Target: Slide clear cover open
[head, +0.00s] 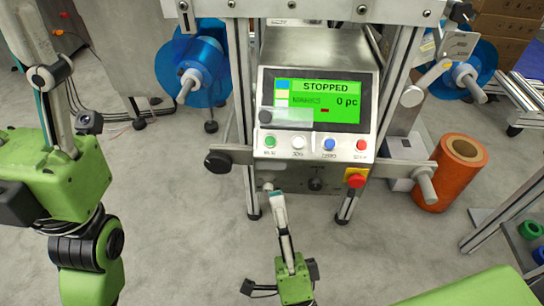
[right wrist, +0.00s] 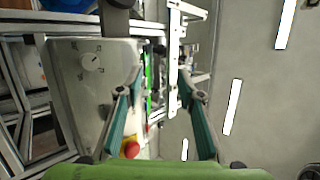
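The control panel (head: 318,110) shows a green screen (head: 335,88) reading "STOPPED". A clear, pale plate that looks like the cover (head: 292,117) lies over the screen's lower left, with a dark knob (head: 265,117) at its left end. My right gripper (head: 273,192) is below the panel, apart from the cover. In the right wrist view its two teal-padded fingers (right wrist: 160,80) are spread with nothing held between them. That view shows the screen only edge-on, and I cannot make out the cover there. My left gripper (head: 30,45) is at the upper left, its fingertips cut off or unclear.
Several coloured buttons (head: 298,142) line the panel below the screen. A red stop button (head: 355,180) sits lower right. A black-ended bar (head: 218,161) juts out left of the panel. Blue reels (head: 205,72) and an orange roll (head: 448,170) flank the machine. The floor in front is clear.

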